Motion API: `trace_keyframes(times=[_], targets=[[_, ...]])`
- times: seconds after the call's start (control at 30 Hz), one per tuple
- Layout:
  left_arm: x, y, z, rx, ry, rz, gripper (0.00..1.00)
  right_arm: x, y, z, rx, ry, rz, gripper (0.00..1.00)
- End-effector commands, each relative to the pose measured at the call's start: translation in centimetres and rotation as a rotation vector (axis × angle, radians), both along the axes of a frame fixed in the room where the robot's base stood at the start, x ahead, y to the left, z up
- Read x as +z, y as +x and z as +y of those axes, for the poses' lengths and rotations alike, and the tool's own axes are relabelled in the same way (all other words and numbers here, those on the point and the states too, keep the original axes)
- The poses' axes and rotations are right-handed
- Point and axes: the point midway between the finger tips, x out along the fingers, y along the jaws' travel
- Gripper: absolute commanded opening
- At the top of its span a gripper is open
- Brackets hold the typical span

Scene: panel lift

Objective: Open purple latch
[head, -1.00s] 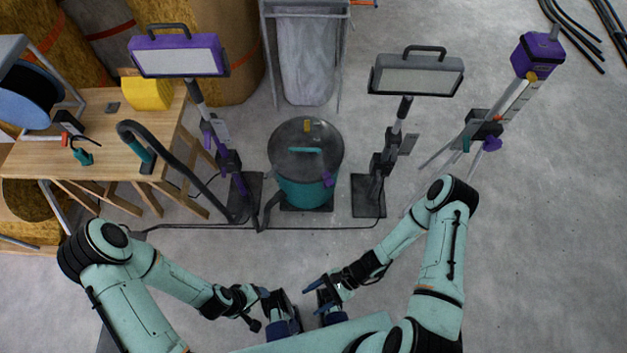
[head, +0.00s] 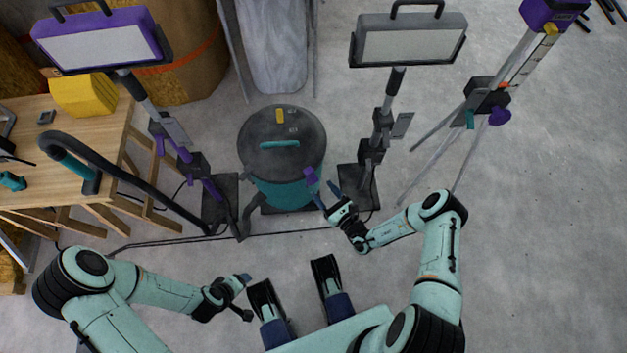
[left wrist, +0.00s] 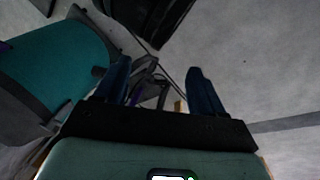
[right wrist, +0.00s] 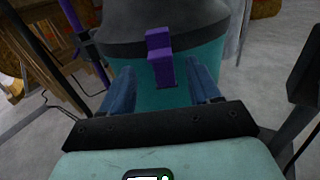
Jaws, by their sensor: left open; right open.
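The purple latch (head: 311,179) is on the front right side of the teal vacuum drum (head: 279,192), just under its dark grey lid (head: 283,143). In the right wrist view the latch (right wrist: 160,58) stands upright across the lid's rim. My right gripper (head: 324,194) is open, its blue fingers pointing at the drum. In the right wrist view the latch shows between and beyond the fingertips, and I cannot tell whether they touch it. My left gripper (head: 245,280) is open and empty, well short of the drum at the lower left.
A purple work light (head: 98,45) and a grey work light (head: 410,42) stand on posts either side of the drum. A tripod (head: 487,98) is at the right. A wooden table (head: 100,150) with a black hose (head: 100,181) is at the left. A cable crosses the floor.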

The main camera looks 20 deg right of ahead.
Motion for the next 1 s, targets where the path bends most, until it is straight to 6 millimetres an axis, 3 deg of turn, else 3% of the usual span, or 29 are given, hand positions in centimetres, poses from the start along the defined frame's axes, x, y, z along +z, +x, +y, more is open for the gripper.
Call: trace_keyframes(times=[0.1, 0.3, 0.7, 0.73, 0.77, 0.9, 1.0], targets=[[-0.8, 0.8, 0.5, 0.009, 0.011, -0.021, 0.69, -0.2, 2.4, 0.7, 0.002, -0.001, -0.001, 0.62], [-1.4, 2.0, 1.0, 0.021, 0.025, -0.051, 0.69, -0.1, 4.9, 1.4, 0.002, -0.001, -0.001, 0.62], [-1.5, 2.3, 1.3, 0.025, 0.031, -0.062, 0.69, 0.0, 5.7, 1.7, 0.001, 0.001, 0.001, 0.62], [-1.5, 2.3, 1.2, 0.025, 0.031, -0.062, 0.69, 0.0, 5.7, 1.7, 0.001, 0.001, 0.001, 0.58], [-1.5, 2.3, 1.2, 0.025, 0.031, -0.061, 0.69, 0.0, 5.7, 1.7, 0.001, 0.001, 0.001, 0.49], [-1.5, 2.3, 1.2, 0.025, 0.031, -0.061, 0.69, 0.0, 5.7, 1.7, 0.001, 0.001, 0.001, 0.03], [-1.5, 2.3, 1.2, 0.025, 0.031, -0.061, 0.69, 0.0, 5.7, 1.7, 0.002, 0.001, 0.0, 0.0]])
